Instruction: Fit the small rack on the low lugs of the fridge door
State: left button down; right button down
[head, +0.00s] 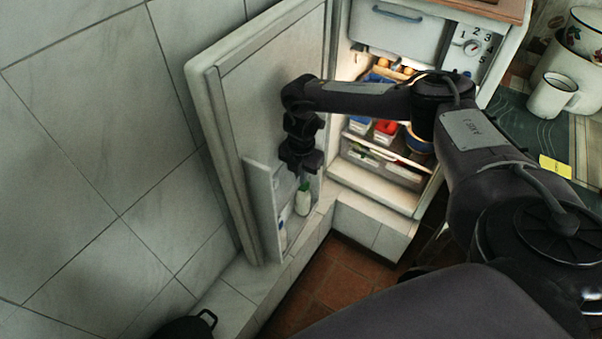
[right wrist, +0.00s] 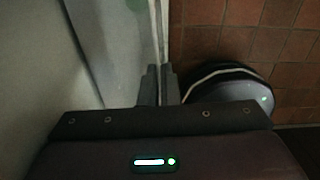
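The fridge door (head: 235,110) stands open against the tiled wall. A pale, narrow rack (head: 262,205) is at the low part of its inner face, with a white, green-capped bottle (head: 303,198) and other small items in it. My right gripper (head: 303,170) points down at the rack's upper part. In the right wrist view, its fingers (right wrist: 159,86) are close together on a thin pale edge that looks like the rack's wall. The lugs are hidden, so I cannot tell whether the rack is seated. My left gripper is not in view.
The lit fridge shelves (head: 385,130) hold food and bins. A tiled ledge (head: 370,222) runs below the fridge. A dark pot-like thing (head: 185,327) with a loop handle is at the bottom left. A white mug (head: 552,96) stands on the right counter.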

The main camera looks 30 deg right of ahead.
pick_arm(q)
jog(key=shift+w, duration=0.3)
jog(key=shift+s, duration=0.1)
pick_arm(e)
jog(key=c, duration=1.6)
grip_release()
notch_tip(320, 180, up, 7)
jog(key=shift+f, duration=0.1)
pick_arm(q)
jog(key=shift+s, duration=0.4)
pick_arm(e)
jog(key=shift+r, duration=0.45)
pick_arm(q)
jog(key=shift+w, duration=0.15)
